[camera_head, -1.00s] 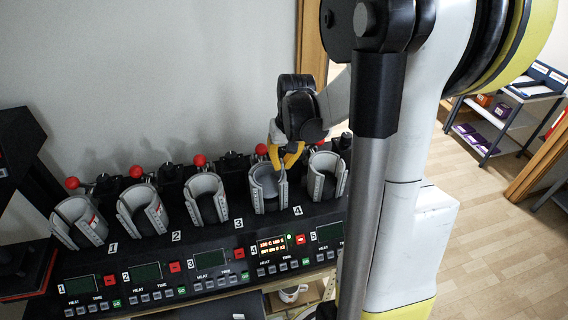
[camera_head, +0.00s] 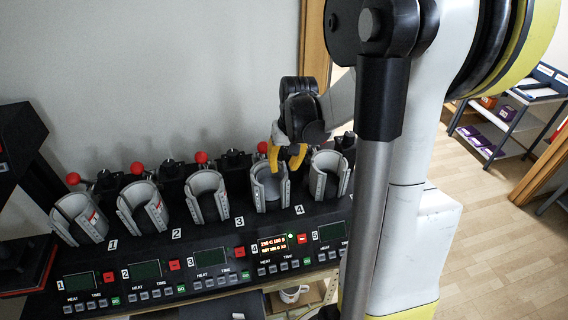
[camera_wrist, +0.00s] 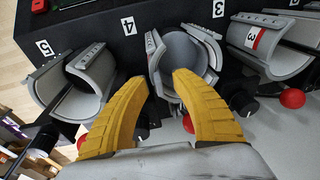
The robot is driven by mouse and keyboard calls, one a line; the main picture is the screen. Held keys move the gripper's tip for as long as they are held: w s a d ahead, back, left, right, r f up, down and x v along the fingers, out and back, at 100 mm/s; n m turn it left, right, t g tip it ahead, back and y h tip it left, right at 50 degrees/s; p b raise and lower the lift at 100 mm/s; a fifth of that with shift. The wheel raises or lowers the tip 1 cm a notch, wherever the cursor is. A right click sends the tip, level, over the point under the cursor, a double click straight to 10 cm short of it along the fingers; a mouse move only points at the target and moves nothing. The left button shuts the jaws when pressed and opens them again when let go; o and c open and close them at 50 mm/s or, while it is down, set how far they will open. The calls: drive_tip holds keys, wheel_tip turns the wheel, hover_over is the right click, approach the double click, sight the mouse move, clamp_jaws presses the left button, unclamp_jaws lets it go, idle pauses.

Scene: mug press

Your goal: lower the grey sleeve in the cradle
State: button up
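The grey sleeve (camera_wrist: 180,52) is inside the curved cradle marked 4 (camera_wrist: 212,48), with its round open mouth showing in the wrist view. In the head view the sleeve (camera_head: 272,188) sits low between the walls of cradle 4 (camera_head: 258,192). In the head view my gripper (camera_head: 284,167) hangs just above and behind the cradle's mouth. The wrist view does not show clearly how far the fingertips are from the sleeve's rim.
Cradle 5 (camera_head: 328,178) stands close on the right and cradle 3 (camera_head: 206,196) on the left. Red-knobbed levers (camera_head: 201,157) rise behind the row. A control panel (camera_head: 275,242) runs along the front. A white mug (camera_head: 291,294) is on a shelf below.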

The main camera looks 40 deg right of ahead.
wheel_tip(320, 180, up, 12)
drive_tip(key=s, duration=0.2)
drive_tip(key=shift+d+f, duration=0.1)
drive_tip(key=shift+f, duration=0.05)
idle(0.5)
